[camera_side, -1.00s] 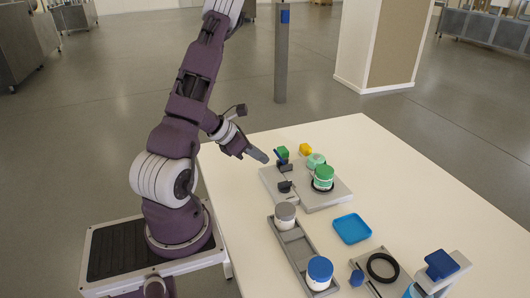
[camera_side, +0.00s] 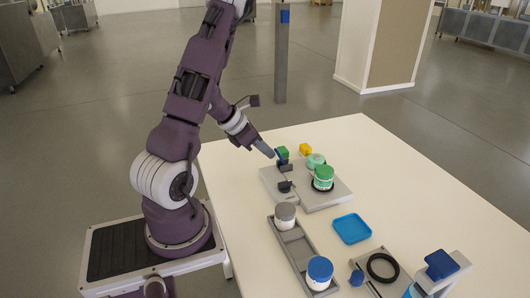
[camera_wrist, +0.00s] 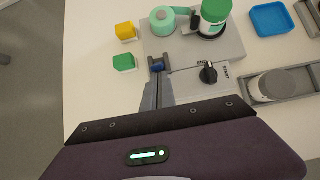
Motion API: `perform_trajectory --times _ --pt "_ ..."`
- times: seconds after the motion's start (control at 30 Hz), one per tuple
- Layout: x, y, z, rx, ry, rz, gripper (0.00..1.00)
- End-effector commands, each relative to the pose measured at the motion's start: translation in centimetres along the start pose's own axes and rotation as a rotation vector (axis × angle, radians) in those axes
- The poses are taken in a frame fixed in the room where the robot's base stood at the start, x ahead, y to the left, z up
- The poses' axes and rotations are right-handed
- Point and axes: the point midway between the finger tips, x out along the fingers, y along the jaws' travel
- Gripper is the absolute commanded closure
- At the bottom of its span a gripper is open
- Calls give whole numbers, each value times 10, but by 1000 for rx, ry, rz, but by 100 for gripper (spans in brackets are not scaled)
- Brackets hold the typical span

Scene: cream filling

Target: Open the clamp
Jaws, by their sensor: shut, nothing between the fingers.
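A grey station plate (camera_side: 330,197) stands at the table's far left part. It bears a green-lidded jar (camera_side: 323,178) in a dark ring, a mint-green round part (camera_side: 316,160) and a dark knob (camera_side: 285,186). A blue-tipped lever (camera_wrist: 157,66) sits at the plate's near left edge. Which part is the clamp is not clear. My gripper (camera_side: 271,154) is shut and empty, its tips close to the blue lever; I cannot tell whether they touch.
A green block (camera_wrist: 124,62) and a yellow block (camera_wrist: 125,31) lie left of the plate in the wrist view. A grey tray (camera_side: 299,249) holds a grey-lidded jar (camera_side: 285,215) and a blue-lidded jar (camera_side: 320,272). A blue dish (camera_side: 352,229) and another fixture (camera_side: 395,275) stand nearer.

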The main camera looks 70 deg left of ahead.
Motion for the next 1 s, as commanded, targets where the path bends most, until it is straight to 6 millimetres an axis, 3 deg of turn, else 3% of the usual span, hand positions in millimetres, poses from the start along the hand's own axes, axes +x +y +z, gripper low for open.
perform_trajectory --times 1.0 --pt "20 0 60 0 52 -1 100"
